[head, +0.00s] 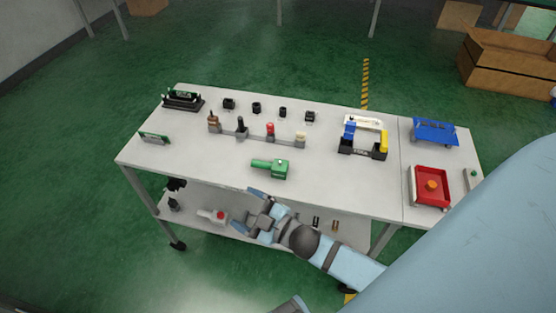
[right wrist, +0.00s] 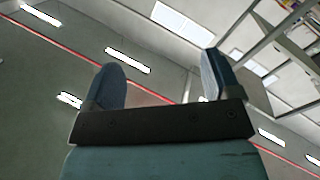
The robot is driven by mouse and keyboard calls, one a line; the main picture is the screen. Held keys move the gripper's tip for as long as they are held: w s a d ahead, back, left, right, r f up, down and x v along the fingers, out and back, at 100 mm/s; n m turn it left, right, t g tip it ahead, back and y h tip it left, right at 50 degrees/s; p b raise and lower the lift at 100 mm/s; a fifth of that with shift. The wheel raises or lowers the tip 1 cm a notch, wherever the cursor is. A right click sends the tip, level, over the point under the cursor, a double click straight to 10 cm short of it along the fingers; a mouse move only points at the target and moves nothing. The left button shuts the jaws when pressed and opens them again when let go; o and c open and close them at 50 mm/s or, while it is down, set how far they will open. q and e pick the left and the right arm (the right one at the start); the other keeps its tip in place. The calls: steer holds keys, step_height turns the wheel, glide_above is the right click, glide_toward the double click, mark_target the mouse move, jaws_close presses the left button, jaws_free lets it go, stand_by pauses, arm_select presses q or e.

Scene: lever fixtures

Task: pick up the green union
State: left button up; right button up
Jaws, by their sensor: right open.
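The green union (head: 272,168) lies on the white table top (head: 210,165), near the front middle, with its narrow end to the left. My right gripper (head: 252,206) is in front of the table's front edge, below and left of the union in the head view, apart from it. In the right wrist view the right gripper (right wrist: 162,85) is open and empty, with its two fingers spread toward the ceiling. My left gripper does not show.
A row of levers (head: 255,134) stands behind the union. A black holder with blue and yellow parts (head: 362,152) is to the right. A red tray (head: 430,188) and a blue rack (head: 434,131) are further right. A lower shelf (head: 190,205) holds small items.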

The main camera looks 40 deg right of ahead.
steer(key=w+a+r+n+g+y+b, duration=0.3)
steer(key=a+r+n+g+y, duration=0.2)
steer(key=n+y, duration=0.75)
steer(key=n+g+h+b, duration=1)
steer(key=n+g+h, duration=0.2)
steer(key=n+h, duration=0.85)
glide_above(275, 164)
step_height(275, 164, down, 4)
steer(key=y, duration=0.1)
steer(key=f, duration=0.6)
steer(key=shift+s+f, duration=0.2)
steer(key=shift+f, duration=1.1)
steer(key=f, duration=0.4)
steer(key=shift+w+f, duration=0.2)
steer(key=shift+f, duration=0.1)
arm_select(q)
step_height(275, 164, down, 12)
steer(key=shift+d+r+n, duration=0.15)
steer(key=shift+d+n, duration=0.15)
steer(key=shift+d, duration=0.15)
